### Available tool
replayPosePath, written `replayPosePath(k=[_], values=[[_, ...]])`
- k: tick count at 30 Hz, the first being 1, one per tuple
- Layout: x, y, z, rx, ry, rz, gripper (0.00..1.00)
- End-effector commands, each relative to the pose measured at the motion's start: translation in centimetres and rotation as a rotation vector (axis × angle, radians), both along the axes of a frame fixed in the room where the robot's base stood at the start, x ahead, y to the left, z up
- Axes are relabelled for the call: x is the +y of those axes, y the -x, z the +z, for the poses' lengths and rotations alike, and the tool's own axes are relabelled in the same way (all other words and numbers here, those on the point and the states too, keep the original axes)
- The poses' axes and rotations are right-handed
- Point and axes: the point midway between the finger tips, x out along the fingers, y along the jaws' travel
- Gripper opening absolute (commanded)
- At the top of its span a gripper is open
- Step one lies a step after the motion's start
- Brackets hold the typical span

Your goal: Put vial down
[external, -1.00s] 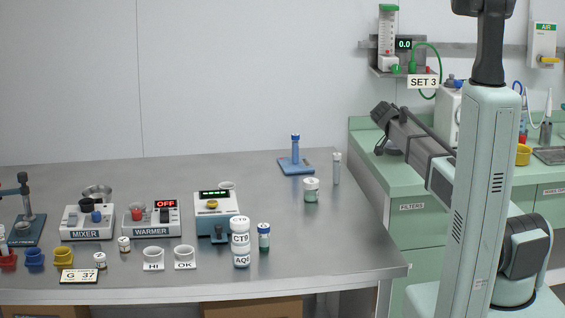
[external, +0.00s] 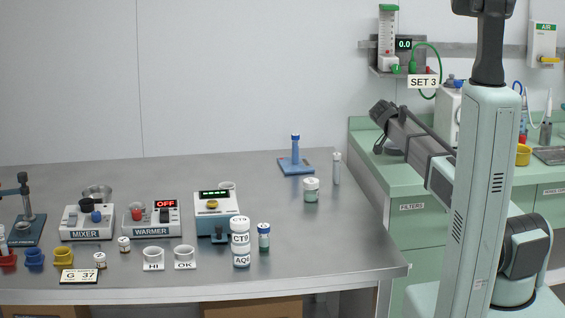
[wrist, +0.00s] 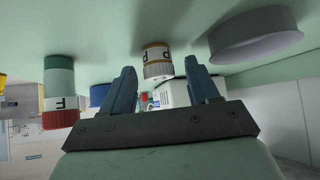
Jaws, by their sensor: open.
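In the wrist view, which looks upside down, my gripper (wrist: 160,76) is open, with its two dark blue fingers apart. A small vial (wrist: 158,70) with an orange-brown band marked P shows in the gap between the fingertips. It stands on a pale green surface, and I cannot tell how far beyond the tips it is. Nothing is clamped. A second, green-bodied vial (wrist: 58,76) with a red cap and a label F stands to the left of the fingers. My gripper does not show in the external view. Which vial the task means is not clear.
A grey round dish (wrist: 255,42) is close to the right finger. A blue round thing (wrist: 98,95) is partly hidden behind the left finger.

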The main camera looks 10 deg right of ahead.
Motion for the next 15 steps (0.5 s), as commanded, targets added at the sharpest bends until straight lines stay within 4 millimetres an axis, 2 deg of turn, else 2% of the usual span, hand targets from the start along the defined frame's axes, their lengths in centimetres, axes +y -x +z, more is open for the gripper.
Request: replayPosePath(k=[15], values=[[5.8,2.4,6.3,-0.002,-0.001,0.002,0.60]])
